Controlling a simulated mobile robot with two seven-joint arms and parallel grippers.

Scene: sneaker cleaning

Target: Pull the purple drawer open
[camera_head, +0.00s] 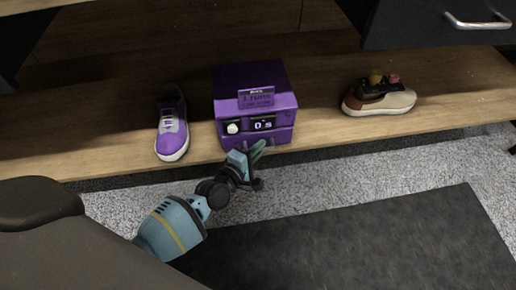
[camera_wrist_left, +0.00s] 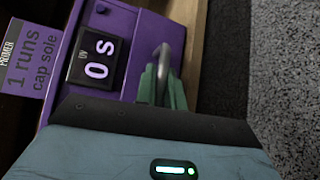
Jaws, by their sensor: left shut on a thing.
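The purple box (camera_head: 285,88) stands on the wooden shelf, with a sign, a round white knob and a small display on its front. The purple drawer (camera_head: 283,137) is the low front part of the box. It looks closed or nearly so, but my gripper covers part of its front. My left gripper (camera_head: 258,150) is at the drawer front. In the left wrist view its green fingers (camera_wrist_left: 162,88) are shut on the grey metal handle (camera_wrist_left: 163,58). My right gripper is in neither view.
A purple sneaker (camera_head: 172,127) stands on the shelf left of the box. A beige and brown sneaker (camera_head: 382,101) with small items on top stands at the right. A dark cabinet drawer (camera_head: 420,25) hangs at the upper right. The carpet (camera_head: 345,192) before the shelf is clear.

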